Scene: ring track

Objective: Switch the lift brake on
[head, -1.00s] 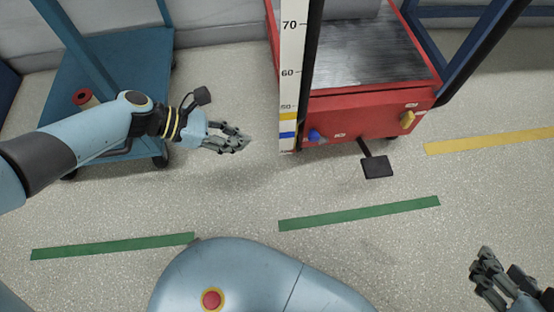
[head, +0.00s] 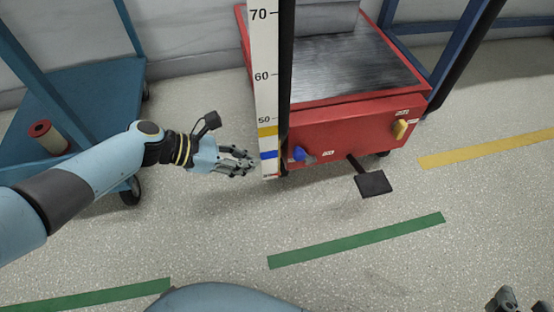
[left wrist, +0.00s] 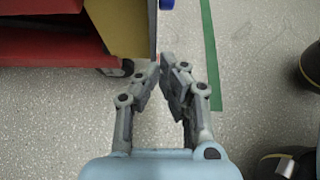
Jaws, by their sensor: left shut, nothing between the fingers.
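The red lift (head: 350,130) stands ahead, with a blue knob (head: 302,154) at the left of its front face and a yellow knob (head: 399,129) at the right. Small labels beside the knobs are too small to read. My left gripper (head: 252,164) is shut and empty, just left of the scale post (head: 267,95), with the blue knob beyond the post. In the left wrist view its fingers (left wrist: 164,78) are close together, and a bit of blue (left wrist: 166,4) shows at the top edge. My right gripper (head: 508,298) shows only partly at the bottom right corner.
A black pedal (head: 373,184) sticks out low from the lift's front. A blue cart (head: 70,110) with a spool (head: 48,137) stands at the left. Green floor strips (head: 355,240) and a yellow one (head: 490,148) lie on open floor.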

